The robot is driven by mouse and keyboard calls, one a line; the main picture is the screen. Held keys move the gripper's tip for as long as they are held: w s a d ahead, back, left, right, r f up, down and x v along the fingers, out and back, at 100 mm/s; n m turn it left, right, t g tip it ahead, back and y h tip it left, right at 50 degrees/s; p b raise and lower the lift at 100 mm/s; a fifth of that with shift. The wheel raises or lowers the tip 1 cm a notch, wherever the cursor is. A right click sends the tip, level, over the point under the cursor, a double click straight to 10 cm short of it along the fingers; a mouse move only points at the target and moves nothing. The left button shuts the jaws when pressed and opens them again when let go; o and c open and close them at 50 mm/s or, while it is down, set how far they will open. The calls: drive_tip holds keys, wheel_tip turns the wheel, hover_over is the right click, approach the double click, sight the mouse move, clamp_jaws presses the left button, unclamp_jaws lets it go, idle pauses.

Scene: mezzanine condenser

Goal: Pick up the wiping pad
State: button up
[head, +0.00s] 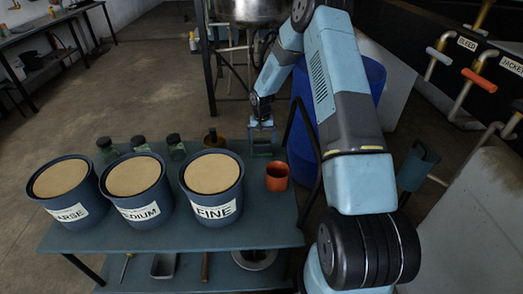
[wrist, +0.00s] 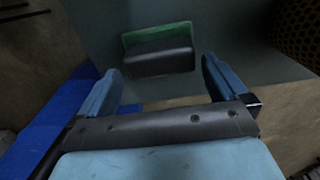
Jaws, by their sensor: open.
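The wiping pad (wrist: 158,60), green with a dark block on its near side, lies on the blue-grey table top (wrist: 225,45) in the wrist view. My gripper (wrist: 160,78) is open, with one blue finger to the left of the pad and one to the right. The pad shows between and a little beyond the fingertips, and nothing is held. In the head view my gripper (head: 262,143) hangs low over the table's far edge. The pad is hard to make out there, largely hidden by the gripper.
Three labelled tubs, the nearest marked FINE (head: 212,190), stand left of my gripper. An orange cup (head: 277,177) stands close in front of it. A brown-gold vessel (head: 214,138) and several dark-capped bottles (head: 176,146) line the back. A blue barrel (head: 372,80) stands behind my arm.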

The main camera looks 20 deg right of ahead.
sight(262, 142)
wheel_tip(262, 142, down, 4)
drive_tip(key=shift+s+r, duration=0.1)
drive_tip(key=shift+r, duration=0.05)
drive_tip(key=c, duration=0.7)
drive_tip(key=shift+r, duration=0.2)
drive_tip(key=shift+r, duration=0.35)
wheel_tip(262, 142, up, 2)
drive_tip(key=shift+r, duration=0.25)
drive_tip(key=s+a+r, duration=0.1)
drive_tip(key=s+r, duration=0.2)
drive_tip(key=s, duration=0.1)
drive_tip(key=s+r, duration=0.3)
drive_tip(key=s, duration=0.2)
drive_tip(key=s+a+r, duration=0.1)
drive_tip(key=s+r, duration=0.2)
drive_tip(key=s, duration=0.1)
drive_tip(key=shift+s+a+r, duration=0.3)
drive_tip(key=shift+s+a, duration=0.05)
drive_tip(key=shift+s, duration=0.05)
